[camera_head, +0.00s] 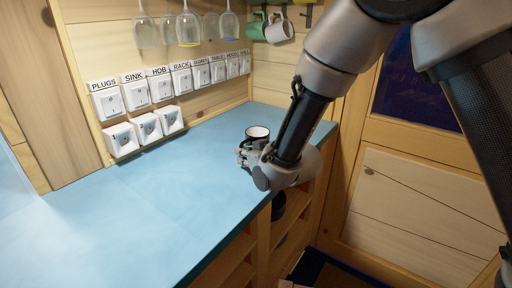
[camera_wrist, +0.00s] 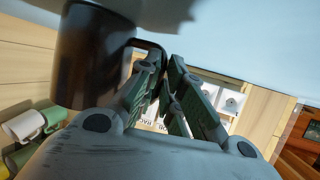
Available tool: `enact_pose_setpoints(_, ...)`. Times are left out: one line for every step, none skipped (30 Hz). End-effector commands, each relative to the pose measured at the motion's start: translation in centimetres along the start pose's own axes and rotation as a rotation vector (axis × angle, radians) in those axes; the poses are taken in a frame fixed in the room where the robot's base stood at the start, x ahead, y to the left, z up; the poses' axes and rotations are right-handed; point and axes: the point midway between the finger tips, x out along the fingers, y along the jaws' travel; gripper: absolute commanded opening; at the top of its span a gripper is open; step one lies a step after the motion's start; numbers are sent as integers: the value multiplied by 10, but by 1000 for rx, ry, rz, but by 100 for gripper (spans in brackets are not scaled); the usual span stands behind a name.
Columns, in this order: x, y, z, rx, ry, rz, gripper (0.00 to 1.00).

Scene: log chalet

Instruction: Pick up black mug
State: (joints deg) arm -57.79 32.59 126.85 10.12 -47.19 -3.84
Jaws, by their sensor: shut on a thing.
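The black mug (camera_head: 257,133) has a pale inside and is at the far right end of the blue counter. It looks upright. In the wrist view the dark side of the black mug (camera_wrist: 88,58) fills the upper left, with its handle reaching right to the fingers. My gripper (camera_head: 246,157) is at the near side of the mug and hides its lower part. In the wrist view my gripper (camera_wrist: 165,80) is shut on the mug's handle. I cannot tell whether the mug's base touches the counter.
The blue counter (camera_head: 150,210) is clear to the left. Labelled switches (camera_head: 160,90) and sockets (camera_head: 146,127) line the wall. Glasses (camera_head: 188,28) hang above, with a green mug (camera_head: 256,28) and a white mug (camera_head: 279,30) on hooks. Open shelves (camera_head: 262,235) lie below the counter's edge.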

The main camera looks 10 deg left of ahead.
Motion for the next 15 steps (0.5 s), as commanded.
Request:
enact_pose_setpoints(0,0,-1,0,1,0,0)
enact_pose_setpoints(0,0,-1,0,1,0,0)
enact_pose_setpoints(0,0,-1,0,1,0,0)
enact_pose_setpoints(0,0,-1,0,2,0,0)
enact_pose_setpoints(-1,0,-3,0,2,0,0)
enact_pose_setpoints(-2,0,-6,0,3,0,0)
enact_pose_setpoints(-3,0,-9,0,4,0,0)
enact_pose_setpoints(-5,0,-14,0,5,0,0)
enact_pose_setpoints(-7,0,-20,0,6,0,0)
enact_pose_setpoints(-10,0,-26,1,7,-1,0)
enact_pose_setpoints(-12,0,-32,1,8,-1,0)
enact_pose_setpoints(-16,0,-41,1,8,0,0)
enact_pose_setpoints(-18,0,-47,1,8,0,0)
enact_pose_setpoints(-21,0,-53,1,8,0,0)
enact_pose_setpoints(-24,0,-60,1,7,0,0)
